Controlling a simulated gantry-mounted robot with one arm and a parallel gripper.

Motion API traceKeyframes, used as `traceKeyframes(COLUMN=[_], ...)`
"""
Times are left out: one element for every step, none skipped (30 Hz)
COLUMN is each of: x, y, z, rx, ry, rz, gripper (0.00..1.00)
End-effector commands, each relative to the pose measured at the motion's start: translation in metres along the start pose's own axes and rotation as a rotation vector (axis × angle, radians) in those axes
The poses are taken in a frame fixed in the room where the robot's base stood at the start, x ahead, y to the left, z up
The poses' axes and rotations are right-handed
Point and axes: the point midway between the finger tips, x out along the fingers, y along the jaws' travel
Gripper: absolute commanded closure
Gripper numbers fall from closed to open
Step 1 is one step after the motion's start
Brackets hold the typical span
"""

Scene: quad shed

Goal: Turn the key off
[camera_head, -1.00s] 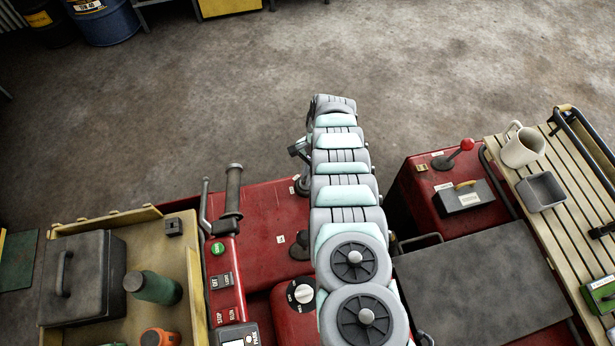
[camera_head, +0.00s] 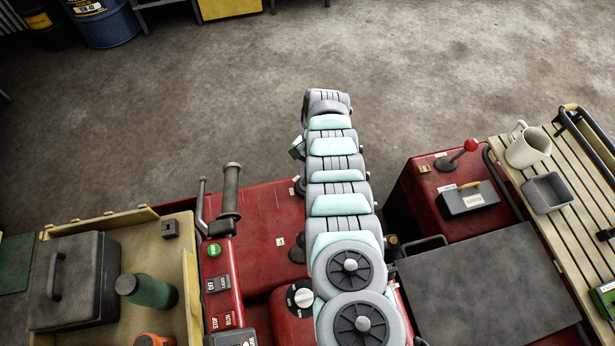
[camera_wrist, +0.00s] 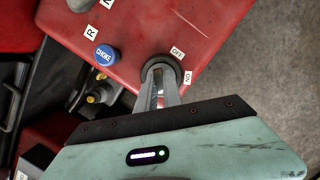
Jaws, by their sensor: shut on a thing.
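In the wrist view, a round black key switch (camera_wrist: 163,61) sits at the edge of the red panel (camera_wrist: 140,38), with a white OFF label (camera_wrist: 177,52) and an ON label (camera_wrist: 187,77) beside it. My gripper (camera_wrist: 159,76) reaches to this switch, its two fingers close together and shut on the key. The fingers hide most of the key, so I cannot tell its exact angle. In the head view my arm covers the key switch and most of the gripper.
A blue CHOKE knob (camera_wrist: 104,55) stands left of the switch in the wrist view, near brass fittings (camera_wrist: 98,93). Open floor lies beyond.

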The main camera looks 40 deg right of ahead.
Motion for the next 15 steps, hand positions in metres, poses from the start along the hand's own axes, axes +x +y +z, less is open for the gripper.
traceKeyframes(x=[0.0033,0.0035,0.0038,0.0039,0.0038,0.0038,0.0037,0.0036,0.0034,0.0032,0.0031,0.0029,0.0027,0.0027,0.0024], y=[0.001,0.0013,0.0016,0.0017,0.0016,0.0015,0.0014,0.0013,0.0014,0.0016,0.0017,0.0019,0.0019,0.0021,0.0022], z=[-0.0008,-0.0005,-0.0002,0.0,-0.0001,-0.0003,-0.0005,-0.0008,-0.0011,-0.0012,-0.0011,-0.0009,-0.0007,-0.0006,-0.0006], rx=[-0.022,-0.039,-0.059,-0.075,-0.09,-0.112,-0.128,-0.146,-0.168,-0.185,-0.201,-0.225,-0.242,-0.259,-0.276], ry=[-0.001,-0.002,-0.003,-0.003,-0.003,-0.003,-0.002,-0.001,0.0,0.0,-0.001,-0.002,-0.002,-0.003,-0.003], rz=[0.009,0.014,0.02,0.024,0.027,0.032,0.036,0.04,0.046,0.051,0.056,0.062,0.066,0.07,0.075], gripper=[1.0,1.0,1.0,1.0,1.0,1.0,1.0,1.0,1.0,1.0,1.0,1.0,1.0,1.0,1.0])
